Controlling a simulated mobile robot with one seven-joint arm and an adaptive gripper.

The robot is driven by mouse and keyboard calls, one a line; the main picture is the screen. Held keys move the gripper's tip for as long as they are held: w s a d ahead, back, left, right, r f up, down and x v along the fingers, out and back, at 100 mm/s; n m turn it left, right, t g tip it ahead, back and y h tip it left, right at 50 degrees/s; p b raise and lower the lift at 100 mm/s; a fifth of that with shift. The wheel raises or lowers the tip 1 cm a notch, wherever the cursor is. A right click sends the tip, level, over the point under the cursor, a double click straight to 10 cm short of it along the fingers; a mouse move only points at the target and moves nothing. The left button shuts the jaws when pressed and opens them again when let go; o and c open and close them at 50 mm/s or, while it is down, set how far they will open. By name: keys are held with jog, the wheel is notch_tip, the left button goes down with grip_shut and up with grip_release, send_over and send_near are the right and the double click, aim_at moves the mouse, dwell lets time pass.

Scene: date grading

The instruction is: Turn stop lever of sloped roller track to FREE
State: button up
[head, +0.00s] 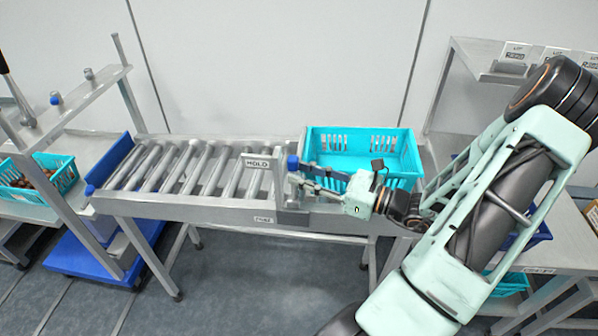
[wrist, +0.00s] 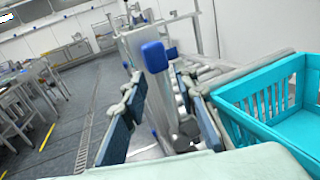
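The sloped roller track (head: 190,170) runs across the middle of the head view. Its stop lever ends in a blue knob (head: 292,162), beside a plate (head: 257,162) that reads HOLD. The blue knob also shows large in the wrist view (wrist: 153,56), with a grey metal post below it. My gripper (head: 302,178) is at the right of the knob, close to it. In the wrist view my gripper (wrist: 160,88) is open, its two dark-padded fingers on either side of the post. Whether a finger touches the lever I cannot tell.
An empty turquoise crate (head: 413,165) sits just right of the stop, close beside my gripper; it also shows in the wrist view (wrist: 262,120). A small label (head: 263,219) is on the track's front rail. A shelf with a filled crate (head: 68,172) stands at left.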

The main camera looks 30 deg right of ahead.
jog(key=shift+w+a, duration=0.45)
jog(key=shift+w, duration=0.1)
grip_shut()
